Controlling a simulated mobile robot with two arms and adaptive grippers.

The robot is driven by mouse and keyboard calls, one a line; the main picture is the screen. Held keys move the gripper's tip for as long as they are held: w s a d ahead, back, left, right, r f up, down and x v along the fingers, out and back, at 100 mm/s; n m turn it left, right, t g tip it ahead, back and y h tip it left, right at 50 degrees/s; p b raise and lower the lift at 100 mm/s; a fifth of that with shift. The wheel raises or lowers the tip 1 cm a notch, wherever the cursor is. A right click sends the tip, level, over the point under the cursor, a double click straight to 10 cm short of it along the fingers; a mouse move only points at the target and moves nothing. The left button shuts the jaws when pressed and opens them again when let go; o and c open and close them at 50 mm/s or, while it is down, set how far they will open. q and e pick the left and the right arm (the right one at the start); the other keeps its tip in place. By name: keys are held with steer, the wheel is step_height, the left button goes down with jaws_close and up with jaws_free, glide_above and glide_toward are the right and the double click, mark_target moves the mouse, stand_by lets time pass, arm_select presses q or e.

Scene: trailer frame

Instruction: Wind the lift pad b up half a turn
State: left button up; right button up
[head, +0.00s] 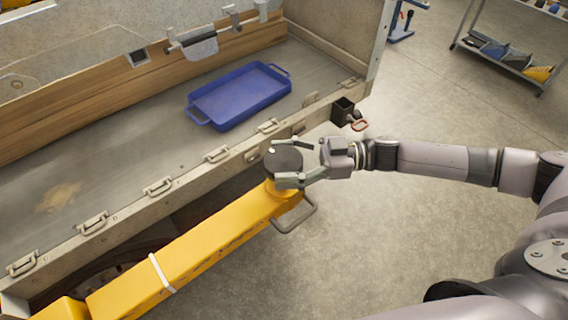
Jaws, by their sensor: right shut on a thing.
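The lift pad b (286,157) is a dark round disc on top of the far end of a yellow lift arm (205,247). My right gripper (284,164) comes in from the right and is shut on the pad, with a finger on either side of its rim. The pad looks level and sits close to the side rail of the trailer. Part of its near edge is hidden by a finger. My left gripper is not in view.
The trailer bed (130,140) with its rail of metal latches runs beside the pad. A blue tray (240,95) lies on the bed. A bent metal handle (296,216) sticks out by the yellow arm. A black bracket (343,110) is on the trailer corner.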

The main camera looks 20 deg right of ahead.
steer(key=n+g, duration=0.1)
steer(key=g, duration=0.2)
steer(key=n+g+b, duration=0.1)
steer(key=shift+w+f+n, duration=0.1)
steer(key=shift+f+n, duration=0.15)
steer(key=shift+n, duration=0.05)
steer(key=shift+n+g+h+b, duration=0.3)
steer(key=shift+n+g+b, duration=1.2)
steer(key=shift+g, duration=1.4)
steer(key=shift+n, duration=0.4)
steer(key=o, duration=1.2)
steer(key=shift+r, duration=0.1)
steer(key=shift+c, duration=0.2)
steer(key=shift+r, duration=0.1)
steer(key=shift+w+d, duration=0.1)
steer(key=shift+d, duration=0.1)
steer(key=v, duration=1.1)
steer(key=shift+w+d, duration=0.1)
steer(key=shift+d, duration=0.1)
